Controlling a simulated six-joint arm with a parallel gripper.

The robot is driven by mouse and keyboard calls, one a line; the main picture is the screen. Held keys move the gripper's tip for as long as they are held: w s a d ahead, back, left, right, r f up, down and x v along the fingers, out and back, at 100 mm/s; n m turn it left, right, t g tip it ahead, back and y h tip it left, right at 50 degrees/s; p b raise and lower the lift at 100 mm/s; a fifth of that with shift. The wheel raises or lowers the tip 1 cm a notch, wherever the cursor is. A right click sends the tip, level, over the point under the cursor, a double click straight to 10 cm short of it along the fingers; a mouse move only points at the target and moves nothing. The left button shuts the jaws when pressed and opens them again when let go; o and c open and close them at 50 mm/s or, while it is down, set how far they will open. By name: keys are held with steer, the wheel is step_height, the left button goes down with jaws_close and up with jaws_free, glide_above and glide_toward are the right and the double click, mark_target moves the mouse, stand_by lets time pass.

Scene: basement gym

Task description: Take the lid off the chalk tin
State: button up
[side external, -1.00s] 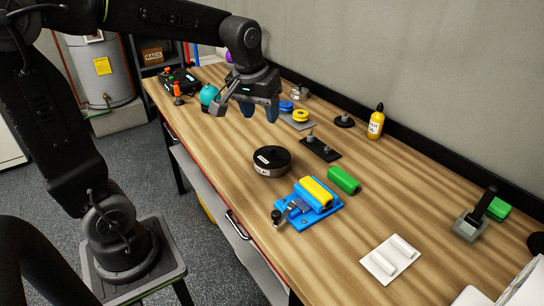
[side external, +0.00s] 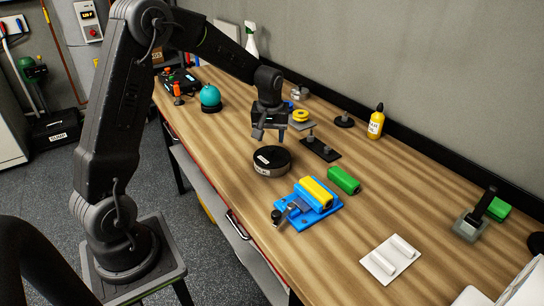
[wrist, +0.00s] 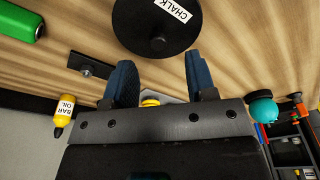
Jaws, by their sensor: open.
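The chalk tin (side external: 271,165) is a low, round, black tin standing upright on the wooden bench. Its black lid (wrist: 150,22) is on, with a white CHALK label and a small dark knob in the wrist view. My gripper (side external: 269,137) is above the tin and slightly toward its far side. In the wrist view my blue-padded fingers (wrist: 162,75) are spread apart with nothing between them, and the tin lies beyond their tips, not touching them.
A blue fixture (side external: 300,218) with a yellow block and a green block (side external: 343,180) stand right of the tin. A teal ball (side external: 210,96) is farther left. Bench in front of the tin is clear.

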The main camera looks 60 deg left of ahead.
mark_target(272, 148)
steer(key=shift+w+a+f, duration=0.15)
steer(key=shift+w+f, duration=0.05)
steer(key=shift+f, duration=1.2)
steer(key=shift+w+a+f, duration=0.1)
steer(key=shift+w+f, duration=0.1)
steer(key=shift+f, duration=1.2)
jaws_close()
steer(key=shift+r, duration=0.1)
